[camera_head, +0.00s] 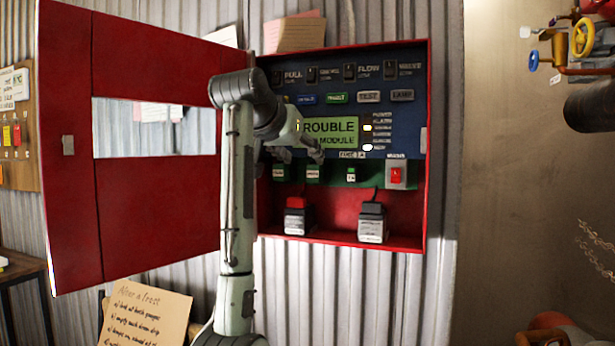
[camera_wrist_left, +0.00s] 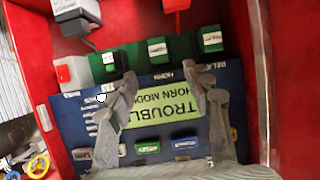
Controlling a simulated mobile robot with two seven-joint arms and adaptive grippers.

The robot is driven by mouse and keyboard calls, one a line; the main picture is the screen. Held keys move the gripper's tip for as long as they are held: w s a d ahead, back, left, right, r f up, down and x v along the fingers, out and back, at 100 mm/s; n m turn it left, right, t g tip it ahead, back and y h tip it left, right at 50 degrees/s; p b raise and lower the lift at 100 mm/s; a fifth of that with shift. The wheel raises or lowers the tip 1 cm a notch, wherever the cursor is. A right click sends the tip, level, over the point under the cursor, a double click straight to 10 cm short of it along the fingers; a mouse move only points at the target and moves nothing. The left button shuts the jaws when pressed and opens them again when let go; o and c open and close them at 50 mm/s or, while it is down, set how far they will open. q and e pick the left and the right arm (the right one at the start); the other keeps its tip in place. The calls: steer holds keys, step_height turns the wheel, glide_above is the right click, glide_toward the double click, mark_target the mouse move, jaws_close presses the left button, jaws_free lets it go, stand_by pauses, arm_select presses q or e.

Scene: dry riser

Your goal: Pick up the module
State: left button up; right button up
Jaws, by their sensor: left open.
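A row of small green modules with white labels sits on the green strip of the panel. In the head view they are a left module (camera_head: 280,173), a middle module (camera_head: 313,173) and a right module (camera_head: 351,174). The middle module (camera_wrist_left: 157,50) also shows in the left wrist view, with the others on each side. The green display (camera_head: 330,132) reads TROUBLE, with HORN MODULE beneath in the wrist view. My left gripper (camera_wrist_left: 161,82) is open and empty, its fingers pointing toward the middle module and apart from it. My right gripper is not in view.
The red cabinet (camera_head: 343,243) has its door (camera_head: 160,210) open to the left. A red switch (camera_head: 396,176) is right of the modules. Two batteries, one red-topped (camera_head: 297,217) and one dark-topped (camera_head: 371,223), stand below. Pipes with a yellow valve wheel (camera_head: 583,38) are far right.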

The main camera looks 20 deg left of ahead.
mark_target(312, 168)
arm_select(q)
steer(key=p+x, duration=0.1)
steer(key=x, duration=0.6)
steer(key=shift+w+f, duration=0.2)
steer(key=shift+w, duration=0.05)
jaws_close()
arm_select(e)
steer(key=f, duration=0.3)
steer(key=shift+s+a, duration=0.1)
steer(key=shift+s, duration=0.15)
